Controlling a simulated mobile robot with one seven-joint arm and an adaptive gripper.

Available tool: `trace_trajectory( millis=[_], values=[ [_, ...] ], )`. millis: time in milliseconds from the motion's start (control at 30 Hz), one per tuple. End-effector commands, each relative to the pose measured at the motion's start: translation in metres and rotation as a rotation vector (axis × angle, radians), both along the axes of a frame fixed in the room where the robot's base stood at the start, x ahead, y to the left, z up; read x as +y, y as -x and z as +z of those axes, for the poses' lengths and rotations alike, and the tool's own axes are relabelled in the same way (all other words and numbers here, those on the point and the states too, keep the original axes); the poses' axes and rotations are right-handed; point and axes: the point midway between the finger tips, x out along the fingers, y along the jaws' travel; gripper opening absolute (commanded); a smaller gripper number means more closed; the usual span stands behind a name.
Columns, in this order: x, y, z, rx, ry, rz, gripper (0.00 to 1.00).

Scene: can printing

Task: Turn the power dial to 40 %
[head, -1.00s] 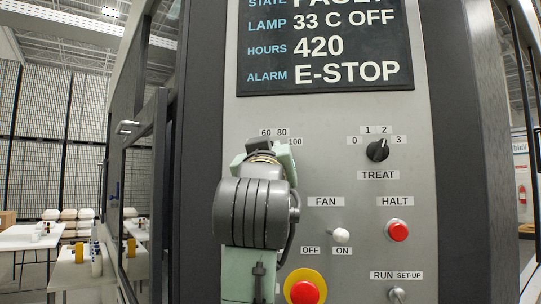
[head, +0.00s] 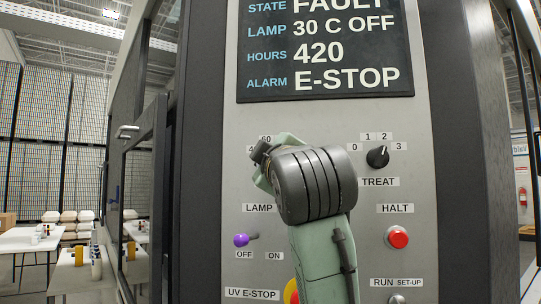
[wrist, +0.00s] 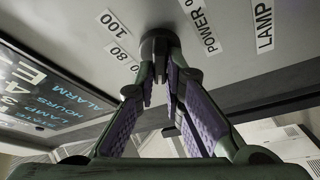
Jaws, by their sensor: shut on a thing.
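The power dial (wrist: 158,42) is a dark round knob on the panel in the wrist view. My gripper (wrist: 160,85) is shut on it, with a finger on each side of its grip. Labels 100 (wrist: 115,22), 80 (wrist: 120,53) and POWER (wrist: 195,31) surround the dial. In the head view my gripper (head: 264,168) and wrist hide the dial. Only the 60 label (head: 265,139) and part of a 40 label show above it. The dial's pointer is hidden, so I cannot read its setting.
The screen (head: 325,50) reads STATE FAULT, LAMP 30 C OFF, HOURS 420, ALARM E-STOP. The TREAT knob (head: 378,157) and red HALT button (head: 398,237) are right of my arm.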

Motion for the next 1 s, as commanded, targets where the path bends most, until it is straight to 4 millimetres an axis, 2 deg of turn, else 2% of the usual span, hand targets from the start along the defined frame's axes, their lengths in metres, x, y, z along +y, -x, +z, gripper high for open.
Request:
trace_trajectory(
  millis=[667,700,1000],
  values=[
    [0.0002,0.0001,0.0005,0.009,0.065,0.0,0.0],
    [0.0002,0.0001,0.0005,0.008,0.065,0.0,0.11],
    [0.0001,0.0001,0.0003,0.01,0.063,0.0,0.3]
  ],
)
